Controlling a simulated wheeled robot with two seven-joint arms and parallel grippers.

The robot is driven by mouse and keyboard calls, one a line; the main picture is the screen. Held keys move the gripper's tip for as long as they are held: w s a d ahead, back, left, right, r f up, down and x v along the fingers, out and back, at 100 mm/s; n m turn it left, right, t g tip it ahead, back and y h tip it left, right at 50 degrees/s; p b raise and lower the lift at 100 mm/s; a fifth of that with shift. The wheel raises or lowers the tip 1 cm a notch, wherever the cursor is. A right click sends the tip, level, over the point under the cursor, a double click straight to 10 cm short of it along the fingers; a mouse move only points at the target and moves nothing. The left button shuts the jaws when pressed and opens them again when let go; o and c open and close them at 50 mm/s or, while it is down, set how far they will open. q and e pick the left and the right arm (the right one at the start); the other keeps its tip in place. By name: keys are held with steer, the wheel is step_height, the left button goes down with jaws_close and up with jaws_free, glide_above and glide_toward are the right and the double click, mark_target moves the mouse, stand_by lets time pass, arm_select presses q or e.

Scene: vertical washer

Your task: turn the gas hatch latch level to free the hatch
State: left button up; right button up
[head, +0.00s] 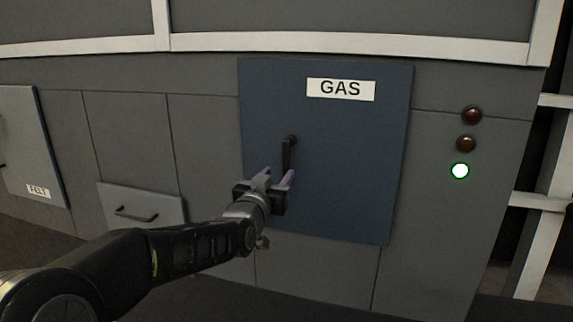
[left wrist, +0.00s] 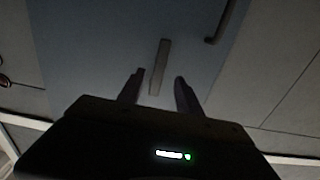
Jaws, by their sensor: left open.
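The gas hatch (head: 350,160) is a blue-grey panel with a white GAS label (head: 340,89). Its black latch (head: 288,153) hangs vertically on the left part of the hatch, with its pivot at the top. My left gripper (head: 276,178) is at the latch's lower end and hides that end in the head view. In the left wrist view the latch (left wrist: 159,66) is a thin bar reaching between the two open fingertips (left wrist: 158,78), with a gap on each side; I cannot tell whether a finger touches it. My right gripper does not show.
Two dark red lamps (head: 471,115) and a lit green-white lamp (head: 460,171) are right of the hatch. A FELT hatch (head: 36,140) is at the far left. A drawer with a dark handle (head: 137,215) is below left, near my left arm.

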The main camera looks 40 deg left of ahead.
mark_target(286, 165)
arm_select(q)
steer(key=p+x, duration=0.3)
steer(key=x, duration=0.4)
steer(key=shift+w+a, duration=0.1)
steer(key=shift+w, duration=0.3)
steer(key=shift+c, duration=0.2)
jaws_close()
stand_by(1.0)
